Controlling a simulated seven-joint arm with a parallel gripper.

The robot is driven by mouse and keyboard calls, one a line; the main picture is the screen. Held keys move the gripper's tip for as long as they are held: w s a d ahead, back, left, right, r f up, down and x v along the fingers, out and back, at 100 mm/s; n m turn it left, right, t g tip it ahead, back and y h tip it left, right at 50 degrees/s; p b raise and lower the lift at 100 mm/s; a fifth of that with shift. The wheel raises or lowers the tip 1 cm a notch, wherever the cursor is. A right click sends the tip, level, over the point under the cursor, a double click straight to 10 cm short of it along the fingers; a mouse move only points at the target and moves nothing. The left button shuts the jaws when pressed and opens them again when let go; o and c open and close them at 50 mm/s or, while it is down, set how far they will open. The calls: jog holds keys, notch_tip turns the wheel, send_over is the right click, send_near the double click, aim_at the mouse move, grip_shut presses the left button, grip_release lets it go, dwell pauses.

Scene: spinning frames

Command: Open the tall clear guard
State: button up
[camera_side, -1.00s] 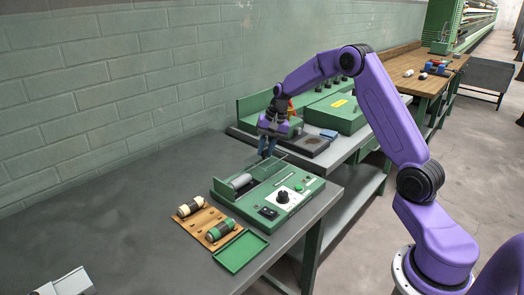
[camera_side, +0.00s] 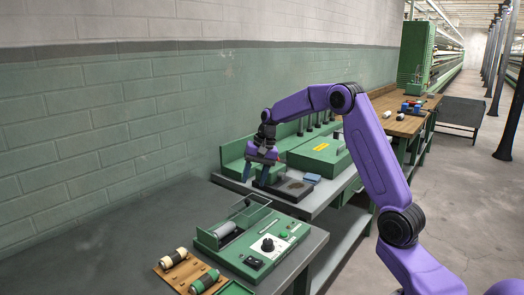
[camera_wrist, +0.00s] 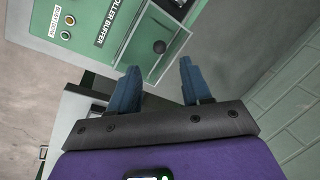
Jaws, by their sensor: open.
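The tall clear guard (camera_side: 250,212) stands over the grey roller (camera_side: 224,229) on the green roller buffer machine (camera_side: 278,260). Its thin edges show, but its panels are hard to make out, and I cannot tell for sure whether it is shut. In the wrist view, a round dark knob (camera_wrist: 159,46) shows at the green-edged guard area, ahead of the space between my fingers. My gripper (camera_side: 257,178) is open and empty, above and behind the machine in the side view. Its two blue fingers (camera_wrist: 159,72) point toward the knob, apart from it.
A wooden rack (camera_side: 186,271) with two rollers lies left of the machine.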

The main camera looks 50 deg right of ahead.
jog(key=v, duration=1)
jog(key=shift+r, duration=0.2)
jog(key=s+a+f+n+g, duration=0.1)
jog(key=s+a+f+n, duration=0.1)
jog(key=s+a+n, duration=0.55)
jog(key=s+a+f+n+g, duration=0.1)
jog(key=s+a+f+n, duration=0.15)
jog(key=s+a, duration=0.85)
jog(key=s+a+f+n+h, duration=0.1)
jog(key=s+f+n, duration=0.1)
jog(key=s+n, duration=0.3)
jog(key=s+a+f+n, duration=0.2)
jog(key=s+n, duration=0.4)
jog(key=s, duration=0.7)
jog(key=shift+s+f+n+h, duration=0.3)
jog(key=shift+f+h, duration=0.1)
jog(key=shift+f, duration=0.4)
